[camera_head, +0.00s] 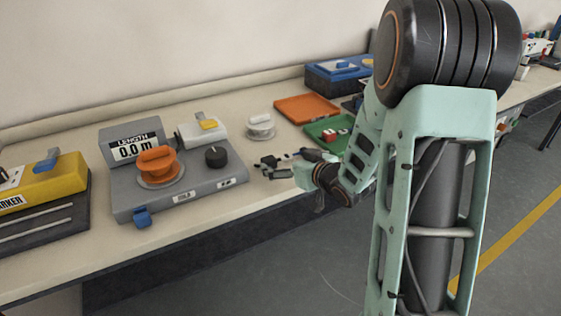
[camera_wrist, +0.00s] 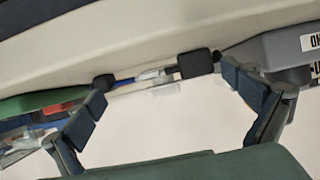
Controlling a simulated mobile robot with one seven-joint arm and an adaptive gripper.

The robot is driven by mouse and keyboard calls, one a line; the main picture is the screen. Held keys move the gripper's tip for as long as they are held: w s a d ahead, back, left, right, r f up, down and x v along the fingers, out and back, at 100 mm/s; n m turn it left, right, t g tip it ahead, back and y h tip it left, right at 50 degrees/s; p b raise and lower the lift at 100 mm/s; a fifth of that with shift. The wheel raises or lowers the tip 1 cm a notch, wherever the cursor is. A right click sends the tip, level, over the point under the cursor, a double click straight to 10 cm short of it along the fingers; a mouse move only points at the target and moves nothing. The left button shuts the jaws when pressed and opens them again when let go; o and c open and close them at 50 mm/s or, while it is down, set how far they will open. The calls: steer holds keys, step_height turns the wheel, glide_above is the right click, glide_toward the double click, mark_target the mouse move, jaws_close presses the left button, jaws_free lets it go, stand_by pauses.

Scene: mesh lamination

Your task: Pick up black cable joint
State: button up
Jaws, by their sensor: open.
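A small black block that looks like the black cable joint (camera_wrist: 195,64) shows in the wrist view, beyond and between my fingertips, with a clear gap to them. My gripper (camera_wrist: 163,90) is open and empty, its two dark fingers spread wide. In the head view my gripper (camera_head: 277,167) is low over the front of the workbench, just right of the grey measuring device (camera_head: 205,190). Small dark pieces lie around the fingers there, and I cannot tell which is the joint.
The measuring device carries an orange reel (camera_head: 157,165). A white spool (camera_head: 260,127), an orange tray (camera_head: 306,108) and a green tray (camera_head: 325,131) with red pieces stand behind my gripper. A yellow marker box (camera_head: 55,178) is at the left. The bench's front edge is close.

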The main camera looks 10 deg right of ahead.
steer(key=c, duration=2.6)
steer(key=shift+c, duration=0.5)
steer(key=shift+r, duration=0.15)
